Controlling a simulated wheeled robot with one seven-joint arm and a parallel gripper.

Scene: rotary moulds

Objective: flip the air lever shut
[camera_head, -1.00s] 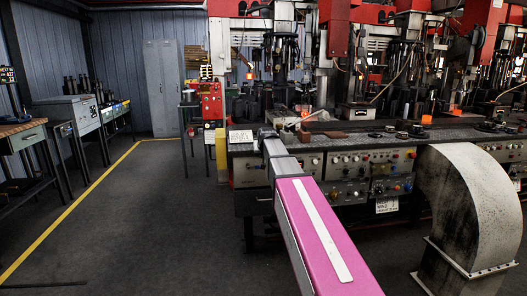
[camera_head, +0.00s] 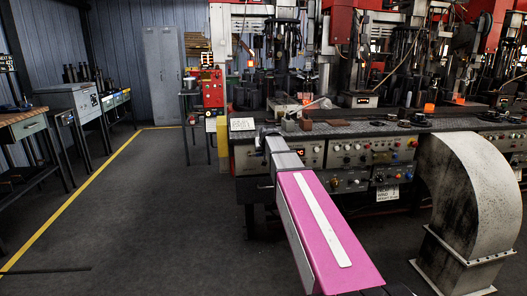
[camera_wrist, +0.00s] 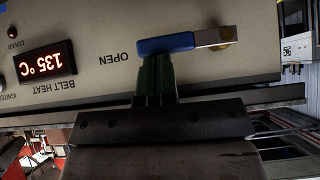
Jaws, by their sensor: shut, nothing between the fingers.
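The air lever (camera_wrist: 166,43) shows in the wrist view as a blue handle with a silver shank. It lies about level across the picture, and its shank ends at a brass pivot (camera_wrist: 228,35) on the right. My gripper (camera_wrist: 155,62) has green fingers, shut with nothing between them. Their tips are right at the blue handle's lower edge in the picture; I cannot tell whether they touch it. An upside-down OPEN label is left of the fingers. In the head view my pink arm reaches the console's left end and hides the lever.
The panel also carries a lit 135 °C belt heat display (camera_wrist: 44,62) and a red cover knob (camera_wrist: 12,32). In the head view a grey curved duct (camera_head: 472,190) stands right of my arm. The floor (camera_head: 140,220) on the left is clear.

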